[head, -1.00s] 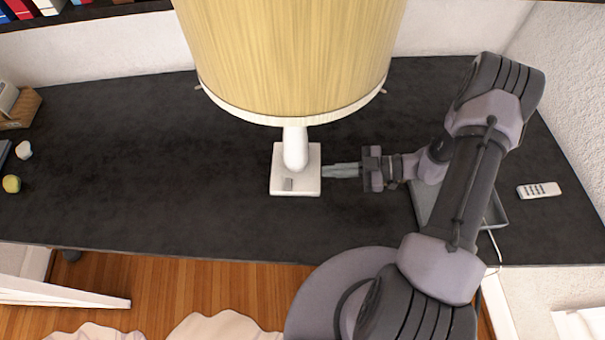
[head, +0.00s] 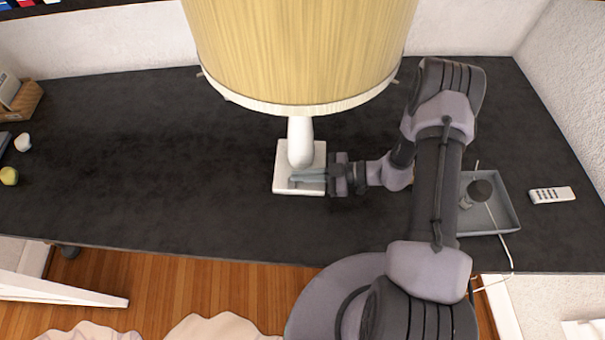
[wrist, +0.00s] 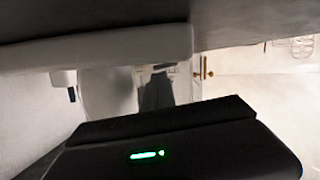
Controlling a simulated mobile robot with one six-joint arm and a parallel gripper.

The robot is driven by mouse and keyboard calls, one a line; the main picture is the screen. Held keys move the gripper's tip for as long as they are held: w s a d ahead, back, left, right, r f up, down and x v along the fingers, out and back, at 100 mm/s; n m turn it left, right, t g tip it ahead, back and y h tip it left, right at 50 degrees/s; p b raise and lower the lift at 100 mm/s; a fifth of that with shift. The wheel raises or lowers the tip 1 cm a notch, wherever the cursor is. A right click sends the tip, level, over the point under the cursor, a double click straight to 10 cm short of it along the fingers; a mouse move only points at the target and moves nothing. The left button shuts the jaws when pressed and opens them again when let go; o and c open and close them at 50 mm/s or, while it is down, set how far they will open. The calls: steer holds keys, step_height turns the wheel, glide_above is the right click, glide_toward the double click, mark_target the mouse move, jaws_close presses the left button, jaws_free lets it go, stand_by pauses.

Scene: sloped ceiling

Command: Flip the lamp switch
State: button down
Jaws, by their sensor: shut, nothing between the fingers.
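The lamp has a large yellow-tan shade (head: 305,50), a white stem (head: 300,140) and a square white base (head: 284,158) on the dark desk. My gripper (head: 297,178) is shut with nothing in it. Its fingers reach in from the right over the front part of the base. The fingertips are at the small grey switch on the base's front left, which they largely cover. I cannot tell whether they touch it or which way it is set. In the wrist view the dark gripper body with a green light fills the bottom; the switch is not visible there.
A grey tray (head: 507,210) with a dark object (head: 480,191) stands right of my arm, with a white cable beside it. A white remote (head: 552,195) lies farther right. A yellow-green ball (head: 9,176) and a small white object (head: 23,142) sit far left. The desk left of the lamp is clear.

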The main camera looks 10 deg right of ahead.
steer(key=shift+f, duration=0.3)
